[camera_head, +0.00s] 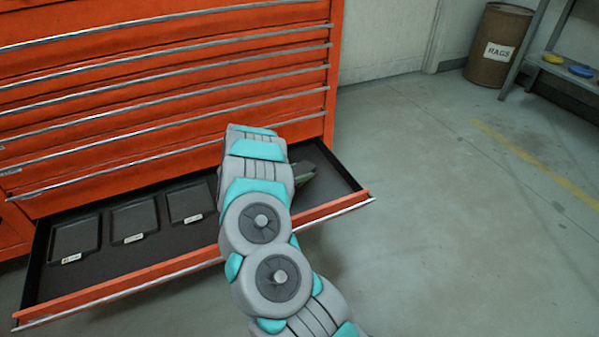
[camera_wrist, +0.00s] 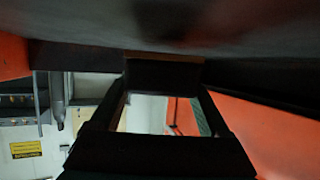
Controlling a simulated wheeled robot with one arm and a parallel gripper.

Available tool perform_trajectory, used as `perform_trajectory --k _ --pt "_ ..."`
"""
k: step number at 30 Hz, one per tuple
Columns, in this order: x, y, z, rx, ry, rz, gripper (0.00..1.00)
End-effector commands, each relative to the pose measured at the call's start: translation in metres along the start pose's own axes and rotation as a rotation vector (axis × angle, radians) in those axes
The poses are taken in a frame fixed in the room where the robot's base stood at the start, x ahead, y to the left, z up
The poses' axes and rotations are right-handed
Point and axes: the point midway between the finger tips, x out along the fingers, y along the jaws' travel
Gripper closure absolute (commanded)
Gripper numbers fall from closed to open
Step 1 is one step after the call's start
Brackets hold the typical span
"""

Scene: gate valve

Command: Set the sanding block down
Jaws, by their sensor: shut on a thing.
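In the head view, the open bottom drawer (camera_head: 185,242) of the orange cabinet spans the lower left. Its dark floor has several labelled shallow recesses. My arm reaches over the drawer's right part, and my gripper (camera_head: 303,173) shows only in part beside it, low in the right end. In the wrist view, my gripper (camera_wrist: 164,95) is shut on a dark block with a thin brown edge, apparently the sanding block (camera_wrist: 163,75). The block lies close against a dark surface along the top; I cannot tell whether they touch. In the head view I cannot make the block out.
Closed drawers of the orange cabinet (camera_head: 165,75) rise behind the open one. The drawer's front edge (camera_head: 335,207) is raised. A rag bin (camera_head: 495,50) and a bench with yellow and blue items stand at the back right. The floor right of the drawer is clear.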

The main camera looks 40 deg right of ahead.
Motion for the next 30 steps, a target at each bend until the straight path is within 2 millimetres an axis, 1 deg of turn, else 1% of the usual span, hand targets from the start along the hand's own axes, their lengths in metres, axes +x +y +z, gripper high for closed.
perform_trajectory --k 4,16,20,21,25,26,30 --pt "0.000 0.000 -0.001 0.000 0.001 0.000 0.85" --pt "0.004 0.000 0.009 -0.001 0.002 0.000 0.85" --pt "0.005 0.000 0.010 0.000 0.002 0.000 0.85" --pt "0.005 0.000 0.010 0.000 0.001 0.000 0.16" --pt "0.005 0.000 0.010 0.000 0.001 0.001 0.01" --pt "0.005 0.000 0.010 0.000 0.001 0.001 0.00" --pt "0.005 0.000 0.010 0.000 0.001 0.001 0.00"
